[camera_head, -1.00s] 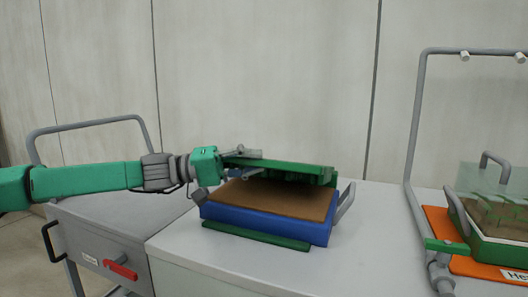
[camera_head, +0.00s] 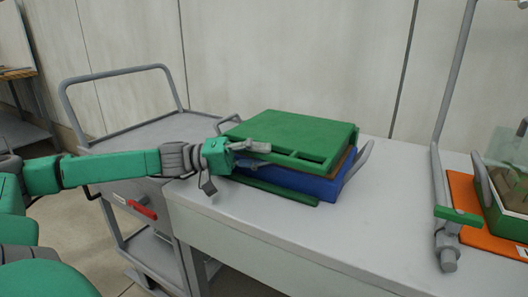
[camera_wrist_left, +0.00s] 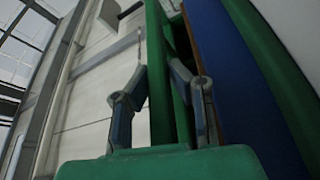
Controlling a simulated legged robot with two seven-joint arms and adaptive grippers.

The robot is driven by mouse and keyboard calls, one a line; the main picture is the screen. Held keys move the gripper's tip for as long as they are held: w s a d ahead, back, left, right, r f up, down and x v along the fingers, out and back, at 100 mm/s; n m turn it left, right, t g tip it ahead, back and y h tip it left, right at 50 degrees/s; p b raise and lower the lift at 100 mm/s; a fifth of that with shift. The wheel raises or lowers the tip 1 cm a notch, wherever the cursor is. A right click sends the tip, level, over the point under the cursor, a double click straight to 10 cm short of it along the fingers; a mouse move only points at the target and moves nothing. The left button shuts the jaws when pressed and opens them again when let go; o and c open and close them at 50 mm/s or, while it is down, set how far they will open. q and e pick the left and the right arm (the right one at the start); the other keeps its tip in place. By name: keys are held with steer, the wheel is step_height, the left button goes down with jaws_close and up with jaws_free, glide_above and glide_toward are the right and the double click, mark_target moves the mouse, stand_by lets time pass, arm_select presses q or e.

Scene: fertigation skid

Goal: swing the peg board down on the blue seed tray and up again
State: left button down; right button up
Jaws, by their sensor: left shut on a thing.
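The green peg board (camera_head: 290,134) lies almost flat above the blue seed tray (camera_head: 328,188) on the grey bench. A strip of brown soil (camera_head: 347,162) shows between them at the right side, so a gap is visible there. The pegs under the board are hidden. My left gripper (camera_head: 252,147) is at the board's near left edge, shut on it. In the left wrist view, the fingers (camera_wrist_left: 160,78) are on either side of the board's green edge, with the blue tray (camera_wrist_left: 232,85) to the right. My right gripper is not in view.
A green strip (camera_head: 275,193) lies along the tray's near side. At right stand a grey tube frame (camera_head: 440,200) and an orange plate (camera_head: 468,196) with another tray (camera_head: 505,212). A grey cart (camera_head: 135,137) adjoins the bench at left. The bench front is clear.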

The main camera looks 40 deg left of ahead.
arm_select(q)
steer(key=shift+s+d+f, duration=0.25)
steer(key=shift+f, duration=0.35)
steer(key=c, duration=1.5)
jaws_free()
steer(key=shift+c, duration=0.2)
steer(key=shift+r, duration=0.15)
steer(key=shift+w+a, duration=0.1)
steer(key=v, duration=1.2)
